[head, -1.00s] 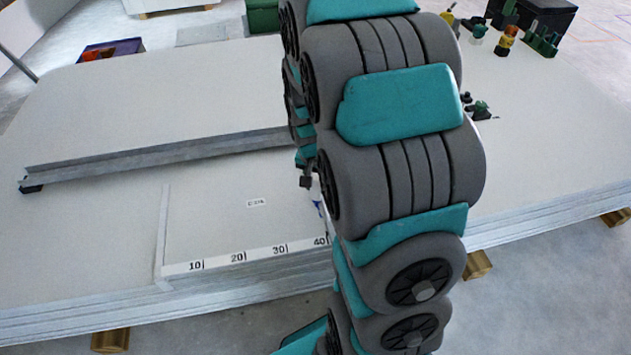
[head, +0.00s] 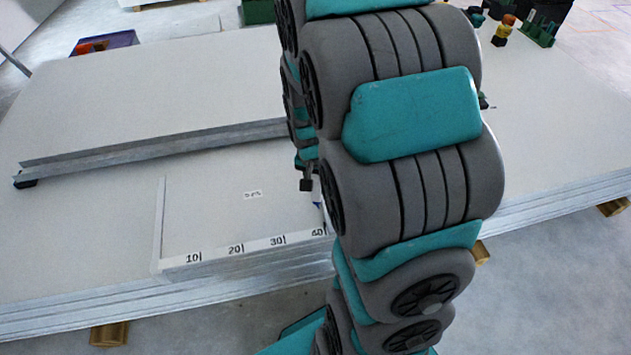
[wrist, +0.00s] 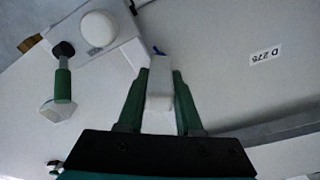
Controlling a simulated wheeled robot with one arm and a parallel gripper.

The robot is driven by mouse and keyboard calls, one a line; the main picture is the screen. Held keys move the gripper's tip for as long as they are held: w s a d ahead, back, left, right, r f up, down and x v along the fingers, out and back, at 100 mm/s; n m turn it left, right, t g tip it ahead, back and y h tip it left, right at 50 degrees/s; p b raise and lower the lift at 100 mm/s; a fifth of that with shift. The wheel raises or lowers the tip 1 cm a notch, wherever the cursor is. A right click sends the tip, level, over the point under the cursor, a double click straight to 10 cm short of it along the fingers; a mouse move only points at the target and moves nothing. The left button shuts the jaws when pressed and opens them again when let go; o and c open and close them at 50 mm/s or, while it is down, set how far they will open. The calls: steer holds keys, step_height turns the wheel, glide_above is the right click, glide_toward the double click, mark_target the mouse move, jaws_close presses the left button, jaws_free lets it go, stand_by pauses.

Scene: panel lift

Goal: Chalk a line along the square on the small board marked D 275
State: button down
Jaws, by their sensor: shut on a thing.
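The small board (head: 225,220) lies at the front of a pale panel stack, with a 10 to 40 scale along its front edge. Its D 275 label (wrist: 266,55) is readable in the wrist view. My gripper (wrist: 162,80) has green fingers shut on a white chalk piece (wrist: 160,95) with a blue tip, over the board. I cannot tell whether the tip touches. A white plate with a round knob (wrist: 97,29) and a narrow strip (wrist: 133,52), which appears to be the square, lies beside the tip at upper left. In the head view my arm hides the gripper.
A long grey metal rail (head: 150,150) lies behind the small board. A green-handled tool with a white end (wrist: 62,85) is left of the gripper in the wrist view. A purple tray (head: 105,43) is at back left. Green items (head: 540,33) stand at back right.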

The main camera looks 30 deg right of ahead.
steer(key=shift+s+a, duration=0.1)
steer(key=shift+s, duration=0.25)
steer(key=shift+s, duration=0.1)
steer(key=shift+s+a, duration=0.3)
steer(key=shift+s, duration=0.6)
steer(key=shift+r, duration=0.1)
step_height(320, 180, up, 7)
steer(key=p, duration=0.2)
stand_by(0.4)
